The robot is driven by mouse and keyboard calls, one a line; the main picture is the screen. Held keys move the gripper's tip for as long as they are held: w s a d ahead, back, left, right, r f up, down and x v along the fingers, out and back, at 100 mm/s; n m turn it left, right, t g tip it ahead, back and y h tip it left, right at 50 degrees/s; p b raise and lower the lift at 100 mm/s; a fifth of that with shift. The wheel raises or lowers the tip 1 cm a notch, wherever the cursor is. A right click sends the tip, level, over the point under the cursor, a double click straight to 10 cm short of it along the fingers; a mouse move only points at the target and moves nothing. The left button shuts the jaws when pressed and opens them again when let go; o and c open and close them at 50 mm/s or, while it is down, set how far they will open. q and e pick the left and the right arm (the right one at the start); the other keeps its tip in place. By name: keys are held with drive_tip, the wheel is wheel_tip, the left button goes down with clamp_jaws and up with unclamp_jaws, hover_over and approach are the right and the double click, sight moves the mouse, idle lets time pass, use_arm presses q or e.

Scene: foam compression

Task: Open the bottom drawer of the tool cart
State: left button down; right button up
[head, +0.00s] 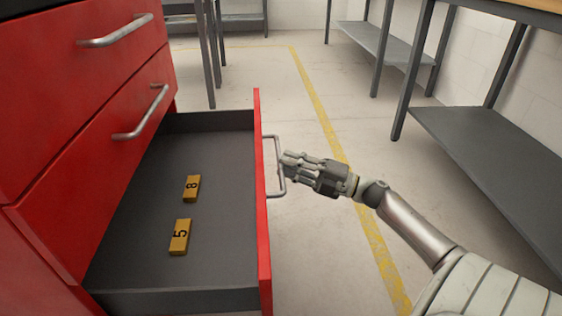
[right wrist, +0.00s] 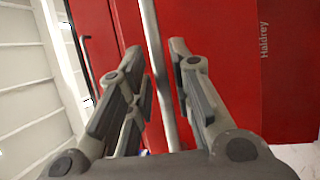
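The red tool cart (head: 85,130) stands at the left in the head view. Below two closed drawer fronts, a drawer with a grey interior (head: 215,258) is pulled well out. Its red front panel (head: 261,220) faces right and carries a metal bar handle (head: 281,185). My right gripper (head: 288,160) is at this handle. In the right wrist view the handle bar (right wrist: 152,35) passes between the spread fingers of the right gripper (right wrist: 160,85), with gaps visible beside it. My left gripper is not in view.
Inside the drawer lie two yellow blocks, marked 8 (head: 192,188) and 5 (head: 179,237). A grey shelved bench (head: 490,145) stands at the right, and more benches stand behind. A yellow line (head: 325,125) crosses the floor. Floor right of the drawer is clear apart from my arm.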

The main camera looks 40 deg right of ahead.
drive_tip(key=v, duration=0.9)
drive_tip(key=shift+f, duration=0.15)
